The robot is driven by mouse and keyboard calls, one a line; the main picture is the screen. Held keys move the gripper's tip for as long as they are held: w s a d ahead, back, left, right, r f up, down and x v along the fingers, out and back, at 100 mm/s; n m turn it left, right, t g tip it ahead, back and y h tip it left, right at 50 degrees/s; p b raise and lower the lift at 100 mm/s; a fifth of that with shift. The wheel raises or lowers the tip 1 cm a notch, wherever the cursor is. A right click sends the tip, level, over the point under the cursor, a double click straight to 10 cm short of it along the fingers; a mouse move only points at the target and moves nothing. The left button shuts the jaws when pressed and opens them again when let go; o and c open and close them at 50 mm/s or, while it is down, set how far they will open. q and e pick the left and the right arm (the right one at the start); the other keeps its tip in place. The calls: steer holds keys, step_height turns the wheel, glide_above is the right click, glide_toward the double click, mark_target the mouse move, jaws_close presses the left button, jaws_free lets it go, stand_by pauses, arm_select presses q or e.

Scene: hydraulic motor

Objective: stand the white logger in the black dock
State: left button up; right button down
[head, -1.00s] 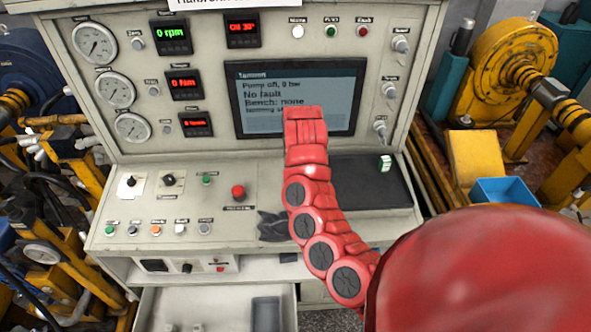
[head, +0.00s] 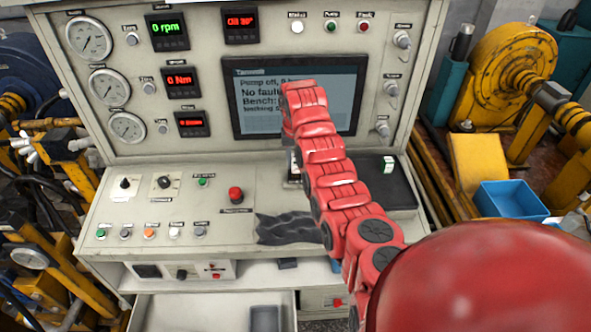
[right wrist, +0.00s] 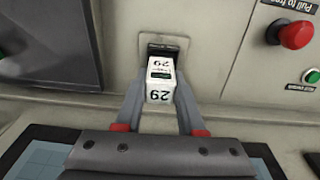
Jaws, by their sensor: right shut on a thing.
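The white logger (right wrist: 160,95), marked 29, is between the two fingers of my right gripper (right wrist: 161,86) in the right wrist view. The fingers are shut on its sides. The black dock (right wrist: 167,47) is a dark slot in a pale plate on the console, right at the logger's far end. I cannot tell whether the logger's lower end is inside the slot or just in front of it. In the head view my red right arm hides most of the gripper, logger and dock. My left gripper is not in view.
A red mushroom button (head: 236,195) stands left of the arm. A dark crumpled cloth (head: 285,229) lies at the console's front. A small white and green block (head: 388,164) sits on a black mat (head: 398,190) at right. The screen (head: 245,100) rises behind.

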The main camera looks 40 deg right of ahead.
mark_target(295, 166)
steer(key=shift+w+d+b, duration=0.15)
steer(key=shift+w+b, duration=0.4)
steer(key=shift+b, duration=0.65)
steer(key=shift+s+f+p, duration=0.1)
steer(key=shift+f+p, duration=0.1)
steer(key=shift+p, duration=0.9)
step_height(295, 166, down, 2)
steer(key=shift+f+p, duration=0.25)
steer(key=shift+p, duration=0.4)
steer(key=shift+f, duration=0.15)
steer(key=shift+f+b, duration=0.2)
steer(key=shift+b, duration=0.1)
steer(key=c, duration=0.5)
jaws_free()
steer(key=shift+r, duration=0.15)
